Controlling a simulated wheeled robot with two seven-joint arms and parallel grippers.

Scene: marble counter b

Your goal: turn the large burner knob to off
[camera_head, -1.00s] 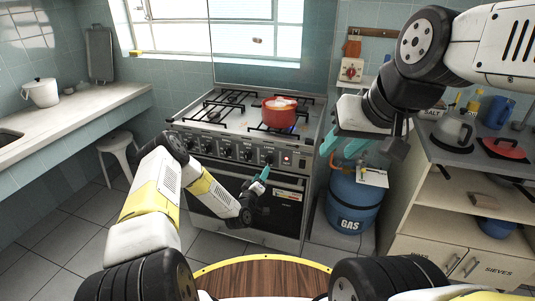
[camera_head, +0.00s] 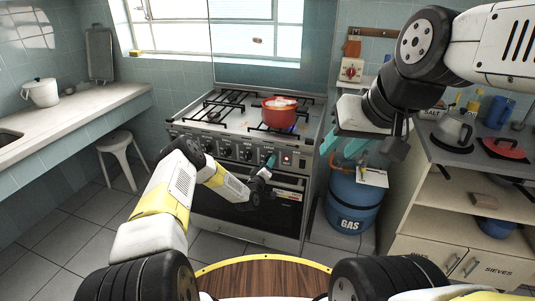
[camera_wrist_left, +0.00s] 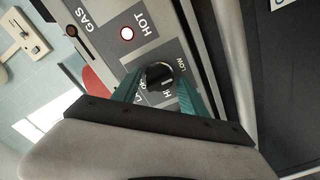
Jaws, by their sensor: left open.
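The large burner knob (camera_wrist_left: 159,75) is black and round, on the stove's front panel. In the left wrist view it sits between the two teal fingers of my left gripper (camera_wrist_left: 160,90), which is open around it. "HI" and "LOW" show beside the knob; other lettering is partly covered by a finger. I cannot tell the exact setting of the knob. In the head view my left gripper (camera_head: 270,162) is at the right end of the knob row and hides this knob. My right gripper (camera_head: 340,148) is open and empty, right of the stove.
A red pot (camera_head: 280,113) stands on the stove top (camera_head: 237,124). A lit red "HOT" lamp (camera_wrist_left: 127,33) is close to the knob. Other knobs (camera_head: 229,150) line the panel to the left. A blue gas cylinder (camera_head: 352,200) stands right of the stove.

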